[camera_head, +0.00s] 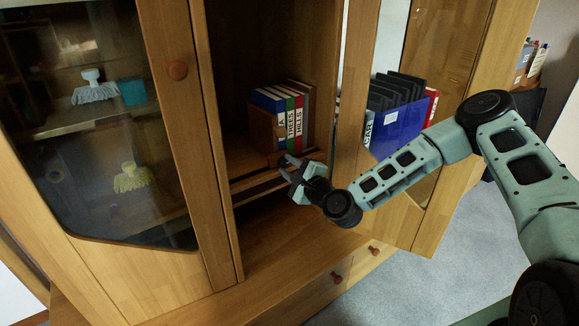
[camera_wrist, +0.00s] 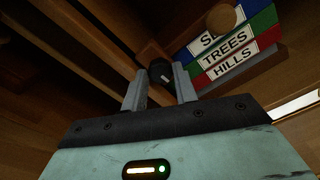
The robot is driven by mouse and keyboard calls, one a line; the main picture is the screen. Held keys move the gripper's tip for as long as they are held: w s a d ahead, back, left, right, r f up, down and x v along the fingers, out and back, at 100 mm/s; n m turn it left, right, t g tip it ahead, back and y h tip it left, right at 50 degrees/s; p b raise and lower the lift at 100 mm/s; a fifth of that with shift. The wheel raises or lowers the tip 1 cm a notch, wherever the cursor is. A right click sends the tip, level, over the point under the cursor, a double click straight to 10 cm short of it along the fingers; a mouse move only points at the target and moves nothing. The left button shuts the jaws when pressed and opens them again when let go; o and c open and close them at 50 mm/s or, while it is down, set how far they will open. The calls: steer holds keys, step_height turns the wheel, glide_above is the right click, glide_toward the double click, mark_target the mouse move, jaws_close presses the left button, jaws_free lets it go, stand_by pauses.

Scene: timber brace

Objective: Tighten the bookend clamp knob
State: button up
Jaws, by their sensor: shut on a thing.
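A row of books (camera_head: 297,113) with blue, green, red and brown spines stands on a shelf of the open cabinet, with a wooden bookend (camera_head: 263,128) at its left end. The wrist view shows labels reading TREES and HILLS on the spines (camera_wrist: 228,58). A small dark round knob (camera_wrist: 160,71) with a pale mark sits between my grey fingertips, below and left of the books. My gripper (camera_head: 288,168) is at the shelf's front edge, shut on this knob. The fingers hide the knob's sides, and it is too small to tell in the head view.
A round wooden piece (camera_wrist: 221,17) overlaps the book labels in the wrist view. The open right door (camera_head: 420,190) stands close to my arm. The closed glass door (camera_head: 110,130) is at left.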

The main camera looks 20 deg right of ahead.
steer(key=shift+m, duration=0.6)
steer(key=o, duration=1)
steer(key=shift+c, duration=0.2)
steer(key=p+v, duration=0.2)
steer(key=v, duration=1.5)
steer(key=shift+s, duration=0.2)
